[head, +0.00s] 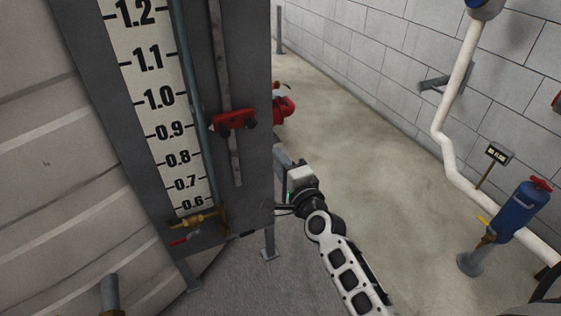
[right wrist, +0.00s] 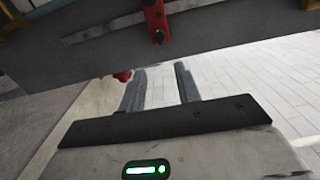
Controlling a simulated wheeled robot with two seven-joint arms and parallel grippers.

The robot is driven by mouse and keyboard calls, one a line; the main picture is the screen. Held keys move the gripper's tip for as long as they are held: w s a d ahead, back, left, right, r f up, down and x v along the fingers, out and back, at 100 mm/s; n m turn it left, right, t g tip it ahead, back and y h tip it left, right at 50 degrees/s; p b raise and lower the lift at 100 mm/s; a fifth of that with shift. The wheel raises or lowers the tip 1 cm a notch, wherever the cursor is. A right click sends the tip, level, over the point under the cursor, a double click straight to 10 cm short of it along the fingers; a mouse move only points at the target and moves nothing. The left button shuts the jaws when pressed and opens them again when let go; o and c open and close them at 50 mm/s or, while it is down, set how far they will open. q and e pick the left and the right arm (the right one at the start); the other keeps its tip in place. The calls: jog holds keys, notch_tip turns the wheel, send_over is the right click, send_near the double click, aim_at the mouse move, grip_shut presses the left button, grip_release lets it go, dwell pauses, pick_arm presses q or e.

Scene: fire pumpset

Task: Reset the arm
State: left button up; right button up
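My right arm comes in from the bottom right of the head view. Its gripper (head: 285,168) is beside the right edge of the grey gauge panel (head: 256,70), and its fingertips are hard to make out there. In the right wrist view, the two dark fingers of the gripper (right wrist: 160,72) stand apart with nothing between them. The panel's lower edge crosses above them. A red bracket (head: 236,122) on the panel also shows in the wrist view (right wrist: 155,20), apart from the fingers. My left gripper is not in view.
A level scale (head: 160,100) and a brass valve (head: 197,222) are on the panel. A red fitting (head: 284,109) is behind it. A white pipe (head: 445,140) and a blue cylinder (head: 518,212) stand at the right. The floor (head: 370,150) between is clear.

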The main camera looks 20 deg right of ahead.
dwell(0.3)
jog(key=s+a+f+n+g, duration=0.2)
jog(key=s+f+n, duration=0.2)
jog(key=s+n, duration=0.2)
jog(key=s+a+f+n+g+y, duration=0.1)
jog(key=s+f+n, duration=0.4)
jog(key=s, duration=0.5)
jog(key=s+a+f+n+g+y, duration=0.1)
jog(key=s+a+f+n+g, duration=0.3)
jog(key=s+n, duration=0.4)
jog(key=shift+s+f+n+g, duration=0.2)
jog(key=shift+f+n+g, duration=0.2)
jog(key=shift+f+n, duration=0.3)
jog(key=shift+o, duration=0.4)
jog(key=shift+d, duration=0.1)
